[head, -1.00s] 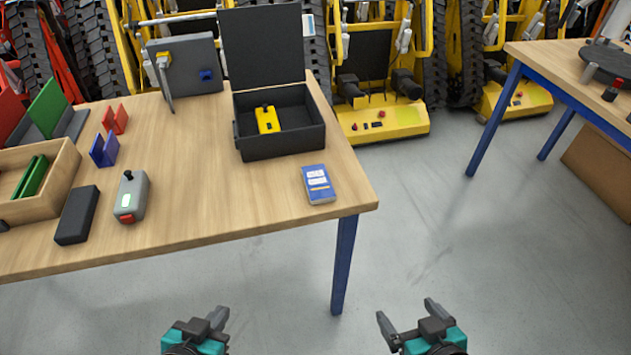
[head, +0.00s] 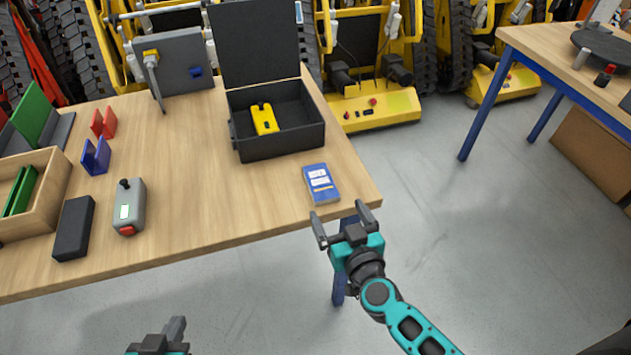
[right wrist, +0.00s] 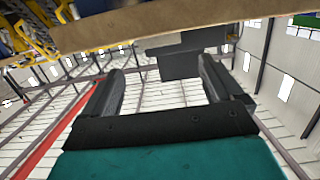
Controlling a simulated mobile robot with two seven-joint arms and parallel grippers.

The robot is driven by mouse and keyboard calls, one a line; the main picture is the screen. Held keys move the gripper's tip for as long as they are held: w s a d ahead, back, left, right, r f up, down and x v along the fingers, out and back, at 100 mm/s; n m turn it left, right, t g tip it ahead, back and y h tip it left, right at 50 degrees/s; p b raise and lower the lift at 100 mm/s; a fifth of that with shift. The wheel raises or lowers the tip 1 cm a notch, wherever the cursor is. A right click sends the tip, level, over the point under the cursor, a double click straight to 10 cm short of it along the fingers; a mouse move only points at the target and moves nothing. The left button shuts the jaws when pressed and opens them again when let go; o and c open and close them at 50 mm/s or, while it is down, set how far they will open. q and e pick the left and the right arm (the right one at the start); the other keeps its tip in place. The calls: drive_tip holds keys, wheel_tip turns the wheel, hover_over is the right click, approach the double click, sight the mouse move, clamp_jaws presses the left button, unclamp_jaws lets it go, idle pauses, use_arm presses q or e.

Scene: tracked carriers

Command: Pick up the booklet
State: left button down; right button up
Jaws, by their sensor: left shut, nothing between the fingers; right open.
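The booklet (head: 321,184) is blue with white labels and an orange mark. It lies flat on the wooden table (head: 240,205) near its front right corner. My right gripper (head: 343,220) is open and empty, just in front of the table edge and close below the booklet in the head view. In the right wrist view, its open fingers (right wrist: 163,85) have nothing between them, and the booklet does not show. My left gripper (head: 170,330) is shut and empty at the bottom of the head view, in front of the table and away from the booklet.
An open black case (head: 280,144) with a yellow device (head: 264,119) stands behind the booklet. A grey device (head: 129,207), a black block (head: 73,228) and a wooden tray (head: 55,200) are at left. The table around the booklet is clear.

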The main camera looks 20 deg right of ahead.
sight(322, 186)
drive_tip(key=w, duration=0.4)
drive_tip(key=shift+w+a+f+b, duration=0.1)
drive_tip(key=shift+w+f+b, duration=0.2)
drive_tip(key=shift+f, duration=0.1)
drive_tip(key=w+b, duration=0.1)
drive_tip(key=w, duration=0.1)
drive_tip(key=w+f+b, duration=0.1)
drive_tip(key=w, duration=0.1)
drive_tip(key=shift+w+a+f, duration=0.1)
drive_tip(key=shift+w+a, duration=0.05)
drive_tip(key=shift+w, duration=0.35)
drive_tip(key=shift+c, duration=0.2)
drive_tip(key=c, duration=1.1)
